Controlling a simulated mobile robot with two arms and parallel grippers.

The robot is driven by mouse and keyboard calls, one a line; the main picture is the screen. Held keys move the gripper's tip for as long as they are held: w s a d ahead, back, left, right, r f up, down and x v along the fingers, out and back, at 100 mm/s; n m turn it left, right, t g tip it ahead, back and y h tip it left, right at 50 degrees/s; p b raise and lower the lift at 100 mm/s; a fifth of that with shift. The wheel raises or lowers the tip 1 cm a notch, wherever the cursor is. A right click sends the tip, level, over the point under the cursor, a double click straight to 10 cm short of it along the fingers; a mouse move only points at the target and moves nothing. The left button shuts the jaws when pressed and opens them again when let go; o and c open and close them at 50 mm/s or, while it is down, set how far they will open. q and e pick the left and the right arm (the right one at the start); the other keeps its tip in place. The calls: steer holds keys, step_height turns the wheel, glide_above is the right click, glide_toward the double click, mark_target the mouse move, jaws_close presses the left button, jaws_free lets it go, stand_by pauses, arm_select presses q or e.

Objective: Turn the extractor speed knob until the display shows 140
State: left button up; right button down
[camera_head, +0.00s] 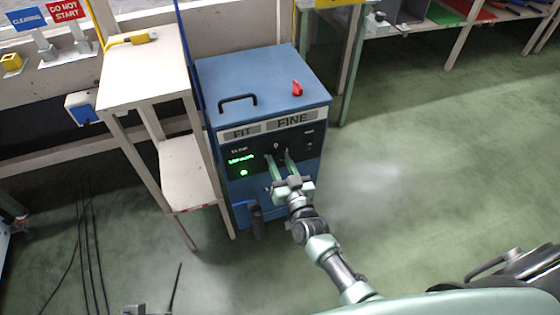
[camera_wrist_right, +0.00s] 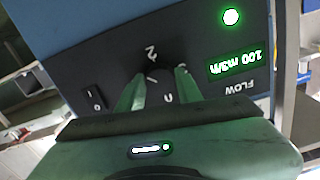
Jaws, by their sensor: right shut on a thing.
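The blue extractor (camera_head: 262,82) stands on the floor with a dark control panel on its front. The green display (camera_head: 241,159) is too small to read in the head view. In the right wrist view the display (camera_wrist_right: 235,63) is upside down and reads 100 m3/h, beside the label FLOW. My right gripper (camera_head: 279,156) reaches the panel to the right of the display. In the wrist view its two green fingers (camera_wrist_right: 160,78) are shut on the dark speed knob (camera_wrist_right: 158,71), which is mostly hidden between them. My left gripper is not in view.
A beige stand (camera_head: 139,86) is close against the extractor's left side. The extractor's top has a black handle (camera_head: 238,99) and a red knob (camera_head: 297,88). Black cables (camera_head: 85,245) lie on the floor at left.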

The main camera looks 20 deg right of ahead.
steer(key=m, duration=0.3)
steer(key=shift+m, duration=0.3)
steer(key=m, duration=0.4)
stand_by(0.3)
steer(key=c, duration=0.9)
jaws_free()
steer(key=shift+c, duration=0.2)
